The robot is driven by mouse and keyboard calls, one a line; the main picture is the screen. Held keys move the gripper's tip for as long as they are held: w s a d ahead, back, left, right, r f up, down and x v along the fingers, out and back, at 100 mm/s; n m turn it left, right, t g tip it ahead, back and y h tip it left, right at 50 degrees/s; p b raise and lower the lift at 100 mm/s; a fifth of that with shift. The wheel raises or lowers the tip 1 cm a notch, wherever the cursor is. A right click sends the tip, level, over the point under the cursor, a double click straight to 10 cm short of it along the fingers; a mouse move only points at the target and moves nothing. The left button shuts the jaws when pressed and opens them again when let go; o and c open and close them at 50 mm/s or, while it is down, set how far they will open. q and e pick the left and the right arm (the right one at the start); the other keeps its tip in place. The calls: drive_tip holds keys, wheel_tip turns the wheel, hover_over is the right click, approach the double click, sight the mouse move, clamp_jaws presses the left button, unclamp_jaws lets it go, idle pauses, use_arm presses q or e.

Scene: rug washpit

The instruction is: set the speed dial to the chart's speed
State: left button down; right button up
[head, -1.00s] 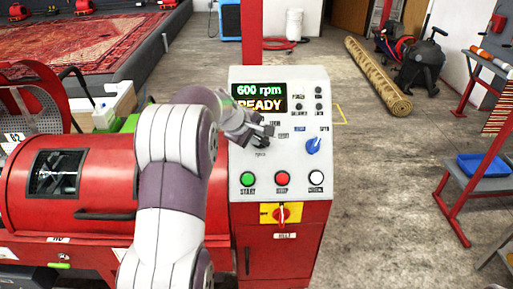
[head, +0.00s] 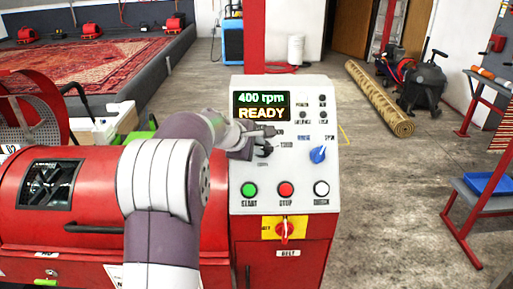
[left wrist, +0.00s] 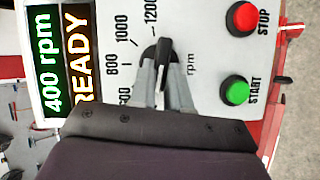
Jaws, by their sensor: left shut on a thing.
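The speed dial (left wrist: 163,62) is a dark knob in the left wrist view, with printed marks from 600 to 1200 and "rpm" around it. My left gripper (left wrist: 163,50) is shut on it, one finger on each side. In the head view my left gripper (head: 262,148) covers most of the dial, below the display (head: 261,106). The display reads "400 rpm" and "READY"; it also shows in the left wrist view (left wrist: 68,60). The dial's pointer is not clear. I see no speed chart. My right gripper is not in view.
The panel (head: 285,172) also carries a blue selector knob (head: 318,154), green START (head: 250,189), red STOP (head: 286,189) and white (head: 321,188) buttons. A red switch on a yellow plate (head: 285,230) sits below. A rolled rug (head: 380,97) lies on the floor behind right.

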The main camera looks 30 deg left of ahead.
use_arm(q)
drive_tip(key=c, duration=1.1)
unclamp_jaws()
drive_tip(key=v, duration=1.2)
drive_tip(key=shift+s+r, duration=0.25)
drive_tip(key=shift+s, duration=0.05)
drive_tip(key=shift+a, duration=0.1)
